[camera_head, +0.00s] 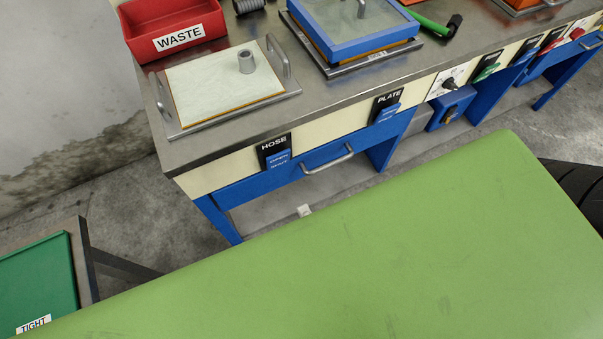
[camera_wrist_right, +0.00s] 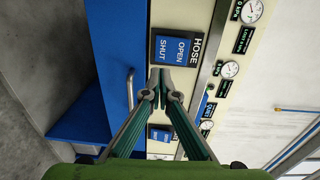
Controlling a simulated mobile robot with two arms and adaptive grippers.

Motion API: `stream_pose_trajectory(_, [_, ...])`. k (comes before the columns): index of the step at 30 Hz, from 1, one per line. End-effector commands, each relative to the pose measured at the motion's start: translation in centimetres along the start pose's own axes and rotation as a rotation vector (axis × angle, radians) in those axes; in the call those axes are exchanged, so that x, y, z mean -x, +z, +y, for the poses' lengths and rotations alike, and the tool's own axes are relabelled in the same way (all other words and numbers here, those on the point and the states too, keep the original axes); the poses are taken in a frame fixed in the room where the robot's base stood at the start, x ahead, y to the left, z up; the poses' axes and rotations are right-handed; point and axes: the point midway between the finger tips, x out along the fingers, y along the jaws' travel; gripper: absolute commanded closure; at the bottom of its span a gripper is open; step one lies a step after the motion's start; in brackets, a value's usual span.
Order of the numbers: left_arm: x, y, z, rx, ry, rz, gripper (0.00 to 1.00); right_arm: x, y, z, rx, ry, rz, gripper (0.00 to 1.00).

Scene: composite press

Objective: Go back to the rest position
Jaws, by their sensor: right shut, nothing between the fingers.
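My right gripper shows in the right wrist view (camera_wrist_right: 165,78). Its two fingers meet at the tips, with nothing between them. The tips overlap the lower edge of the HOSE switch (camera_wrist_right: 172,50) in that picture; whether they touch it I cannot tell. In the head view the HOSE switch (camera_head: 278,158) is on the bench's front panel, and neither gripper can be made out there. My left gripper is in neither view.
The steel bench (camera_head: 225,135) carries a red WASTE bin (camera_head: 172,22), a tray (camera_head: 222,85) with a grey cylinder (camera_head: 246,62), and a blue frame (camera_head: 355,30). A PLATE switch (camera_head: 388,108) and drawer handle (camera_head: 328,160) are on its front. A green TIGHT tray (camera_head: 38,285) is lower left.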

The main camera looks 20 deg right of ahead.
Motion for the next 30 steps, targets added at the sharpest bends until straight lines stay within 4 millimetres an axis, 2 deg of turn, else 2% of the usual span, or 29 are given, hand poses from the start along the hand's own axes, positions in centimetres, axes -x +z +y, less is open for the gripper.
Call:
stream_pose_trajectory(15, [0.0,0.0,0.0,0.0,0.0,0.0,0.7,0.0,0.0,0.1,0.001,0.001,-0.001,1.0])
stream_pose_trajectory(17, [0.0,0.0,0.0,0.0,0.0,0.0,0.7,0.0,0.1,0.5,0.014,0.01,-0.007,1.0])
stream_pose_trajectory(19, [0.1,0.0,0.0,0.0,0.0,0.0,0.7,-0.1,0.5,2.0,0.059,0.04,-0.029,1.0])
stream_pose_trajectory(20, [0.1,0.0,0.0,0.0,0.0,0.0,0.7,-0.1,0.7,3.1,0.09,0.061,-0.044,1.0])
stream_pose_trajectory(23, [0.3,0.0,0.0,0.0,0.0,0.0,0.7,0.1,1.6,8.5,0.251,0.168,-0.127,1.0])
stream_pose_trajectory(26, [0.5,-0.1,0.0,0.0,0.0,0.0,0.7,1.1,1.8,15.8,0.473,0.312,-0.25,1.0])
stream_pose_trajectory(27, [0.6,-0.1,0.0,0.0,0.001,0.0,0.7,1.8,1.7,18.9,0.564,0.372,-0.307,1.0])
stream_pose_trajectory(29, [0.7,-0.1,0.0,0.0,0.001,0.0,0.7,3.0,1.1,23.2,0.7,0.461,-0.395,1.0])
stream_pose_trajectory(30, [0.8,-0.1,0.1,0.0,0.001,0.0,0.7,4.0,0.4,26.1,0.79,0.521,-0.459,1.0])
